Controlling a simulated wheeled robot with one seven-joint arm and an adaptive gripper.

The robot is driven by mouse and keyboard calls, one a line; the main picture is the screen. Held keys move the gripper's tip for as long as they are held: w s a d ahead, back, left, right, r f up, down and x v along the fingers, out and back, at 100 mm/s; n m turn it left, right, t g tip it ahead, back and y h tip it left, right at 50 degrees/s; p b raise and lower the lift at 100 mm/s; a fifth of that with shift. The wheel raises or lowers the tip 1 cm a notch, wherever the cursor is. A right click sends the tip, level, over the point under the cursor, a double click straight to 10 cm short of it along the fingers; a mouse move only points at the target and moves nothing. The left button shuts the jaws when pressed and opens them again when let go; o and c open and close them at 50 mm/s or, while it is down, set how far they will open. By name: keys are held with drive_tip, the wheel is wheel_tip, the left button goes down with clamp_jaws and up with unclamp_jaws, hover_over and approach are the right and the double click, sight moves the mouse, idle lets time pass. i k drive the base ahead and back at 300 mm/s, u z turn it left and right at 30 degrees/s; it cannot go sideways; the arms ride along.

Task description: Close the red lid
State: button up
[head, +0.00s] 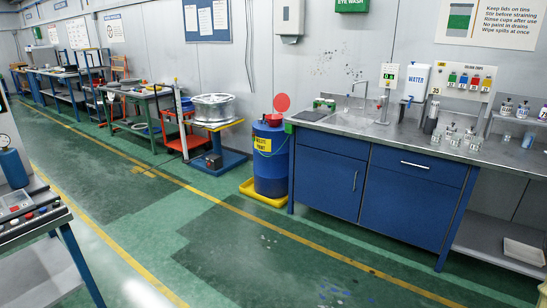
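The red lid (282,102) is a round disc standing raised above the top of a blue drum (271,178). It is open, with its face turned toward me. A smaller reddish part shows at the drum's top just below the lid; its shape is too small to make out. The drum carries a yellow label and stands upright in a yellow tray (247,189) on the floor, beside the left end of the blue sink cabinet. My gripper is not in the head view.
The blue cabinet (398,205) with sink and bottles stands right of the drum. A lift table (217,163) bearing a silver wheel (212,107) stands to its left. A bench (28,215) fills the near left. The green floor before the drum is clear.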

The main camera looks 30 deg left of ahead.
sight(281, 101)
drive_tip(key=u, duration=0.2)
drive_tip(key=i, duration=0.55)
drive_tip(key=u, duration=1)
drive_tip(key=i, duration=1.95)
drive_tip(key=u, duration=0.25)
drive_tip(key=i, duration=1.95)
drive_tip(key=z, duration=0.3)
